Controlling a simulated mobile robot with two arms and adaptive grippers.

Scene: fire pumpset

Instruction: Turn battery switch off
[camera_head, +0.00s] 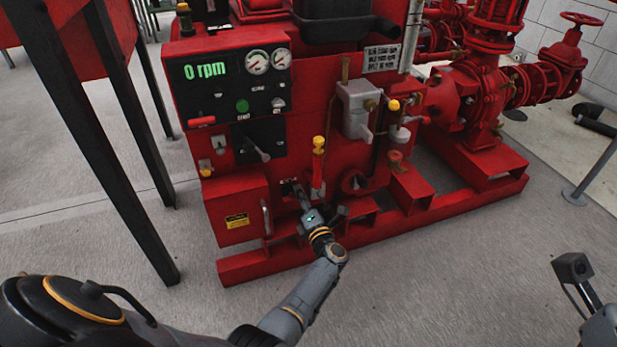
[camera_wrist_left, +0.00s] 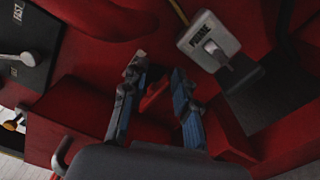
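My left gripper (camera_head: 300,190) reaches the lower front of the red pump unit, right of the red box with the yellow label. In the left wrist view its two fingers (camera_wrist_left: 158,85) are apart. A small red part (camera_wrist_left: 155,92) shows between them, and no contact is clear. I cannot tell if this is the battery switch handle. A small grey switch plate (camera_head: 288,187) is at the gripper's tip in the head view. A grey lettered plate with a lever (camera_wrist_left: 208,42) is up right of the fingers in the left wrist view. My right gripper (camera_head: 574,268) shows partly at the right edge.
The control panel (camera_head: 225,85) reads 0 rpm, with a black rotary switch plate (camera_head: 258,141) below. The red box (camera_head: 237,210) has a handle. A yellow-capped red valve (camera_head: 318,162) stands close right of the gripper. The floor in front is clear.

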